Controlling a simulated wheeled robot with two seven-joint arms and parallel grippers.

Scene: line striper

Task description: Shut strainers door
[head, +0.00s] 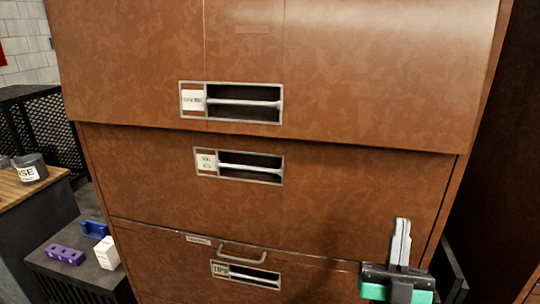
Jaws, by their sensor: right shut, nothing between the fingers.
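A brown cabinet with stacked fronts fills the view. Its top front (350,90) stands out past the front below, with its lower edge overhanging. It has a recessed metal handle (232,102) and a small label too blurred to read surely. The middle front (360,190) has a similar handle (238,166) and an unreadable label. The lower front (165,255) has a label that seems to read TIPS. I cannot tell by label which is the strainers door. My right gripper (402,240) is shut and empty, in front of the cabinet's lower right. My left gripper is not in view.
A curved pull handle (242,254) is on the lower front. At the left, a wooden-topped surface (22,188) holds a dark labelled tin (31,168). A dark stand (75,272) below bears a purple block (65,254), a blue item (95,229) and a white box (107,253).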

